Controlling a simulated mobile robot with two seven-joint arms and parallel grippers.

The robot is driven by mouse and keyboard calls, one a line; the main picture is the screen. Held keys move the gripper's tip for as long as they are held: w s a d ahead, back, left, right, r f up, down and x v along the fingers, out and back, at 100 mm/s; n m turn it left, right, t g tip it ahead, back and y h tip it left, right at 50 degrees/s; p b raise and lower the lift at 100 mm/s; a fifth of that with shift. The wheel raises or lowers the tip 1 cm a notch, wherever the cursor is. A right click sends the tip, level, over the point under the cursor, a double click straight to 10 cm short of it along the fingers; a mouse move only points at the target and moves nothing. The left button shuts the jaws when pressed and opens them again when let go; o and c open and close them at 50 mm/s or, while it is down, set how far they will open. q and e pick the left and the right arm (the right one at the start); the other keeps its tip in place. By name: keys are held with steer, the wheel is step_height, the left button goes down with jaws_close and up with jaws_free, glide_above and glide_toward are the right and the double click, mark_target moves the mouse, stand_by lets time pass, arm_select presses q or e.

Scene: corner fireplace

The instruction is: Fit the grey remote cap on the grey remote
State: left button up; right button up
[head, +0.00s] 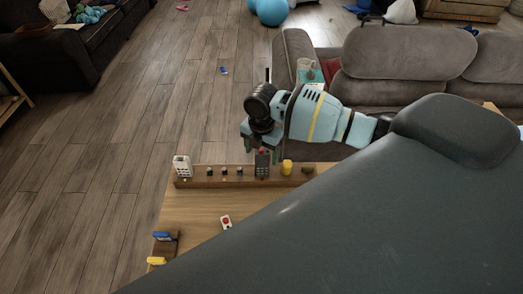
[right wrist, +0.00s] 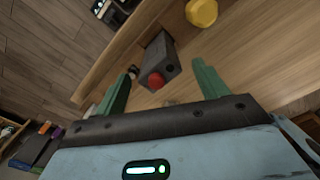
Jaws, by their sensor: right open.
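The grey remote (head: 262,165) stands upright at the long wooden rail on the table, with a red round part at its top. In the right wrist view the grey remote (right wrist: 163,54) lies between and just beyond my fingertips, its red part facing the camera. My right gripper (head: 257,143) is above it in the head view. In the right wrist view its green fingers (right wrist: 161,70) are apart, with no visible grip on the remote. I cannot clearly pick out a separate grey remote cap. My left gripper is not in view.
The wooden rail (head: 215,182) also holds a white remote (head: 182,166), small dark pieces and a yellow piece (head: 287,167). A red-and-white piece (head: 226,221) lies on the table (head: 196,215). Blue (head: 162,236) and yellow (head: 156,261) pieces sit near its left edge. A sofa (head: 400,62) stands behind.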

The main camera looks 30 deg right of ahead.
steer(key=shift+r, duration=3.95)
